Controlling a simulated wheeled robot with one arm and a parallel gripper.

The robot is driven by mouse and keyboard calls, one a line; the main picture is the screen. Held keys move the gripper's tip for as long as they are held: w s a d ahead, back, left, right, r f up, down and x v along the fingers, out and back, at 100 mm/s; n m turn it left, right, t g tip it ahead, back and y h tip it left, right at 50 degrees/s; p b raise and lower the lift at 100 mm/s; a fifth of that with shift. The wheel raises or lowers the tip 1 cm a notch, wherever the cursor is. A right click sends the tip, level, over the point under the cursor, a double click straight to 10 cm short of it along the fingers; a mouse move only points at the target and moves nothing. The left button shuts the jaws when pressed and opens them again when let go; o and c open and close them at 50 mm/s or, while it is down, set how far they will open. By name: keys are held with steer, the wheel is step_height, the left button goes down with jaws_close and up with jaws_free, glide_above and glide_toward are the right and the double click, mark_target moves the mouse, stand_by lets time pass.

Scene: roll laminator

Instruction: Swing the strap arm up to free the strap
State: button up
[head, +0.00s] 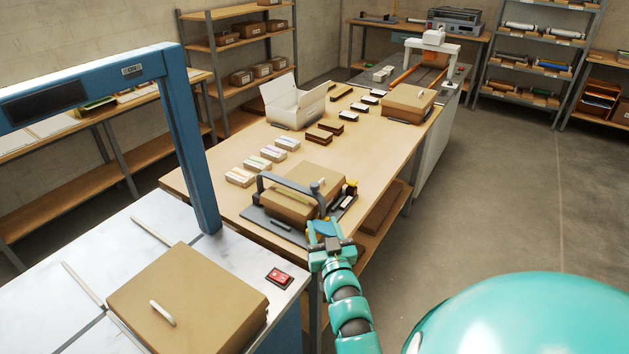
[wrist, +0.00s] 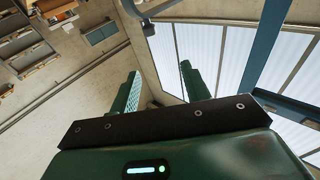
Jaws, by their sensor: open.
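The strap arm (head: 291,184) is a grey bar with a bend at its left end, low over a brown carton (head: 293,207) on a dark base plate (head: 262,222) at the near end of the wooden table. A grey bent bar, probably the strap arm, shows at the top of the wrist view (wrist: 149,28), beyond the fingertips. My gripper (head: 322,226) is at the plate's near right corner, close to the arm's right end; contact cannot be told. Its two green fingers are apart and empty in the wrist view (wrist: 160,72). The strap cannot be made out clearly.
A blue frame (head: 190,130) stands at left over a white-topped bench with a large carton (head: 187,295) and a red switch (head: 279,277). Small packs (head: 260,164), an open white box (head: 294,104) and another carton (head: 409,102) lie farther along the table. The floor at right is clear.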

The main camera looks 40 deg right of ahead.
mark_target(315, 189)
steer(key=shift+g, duration=0.8)
steer(key=p+x, duration=0.2)
steer(key=x, duration=0.3)
steer(key=p+x, duration=0.2)
steer(key=x, duration=0.3)
steer(key=d+p+x, duration=0.1)
steer(key=p+x, duration=0.1)
steer(key=x, duration=0.3)
steer(key=shift+s+d+p, duration=0.1)
steer(key=shift+d+p, duration=0.1)
steer(key=shift+p, duration=0.15)
steer(key=shift+f+p+x, duration=0.25)
steer(key=shift+p+x, duration=0.15)
steer(key=shift+x, duration=0.75)
steer(key=shift+r, duration=0.1)
jaws_close()
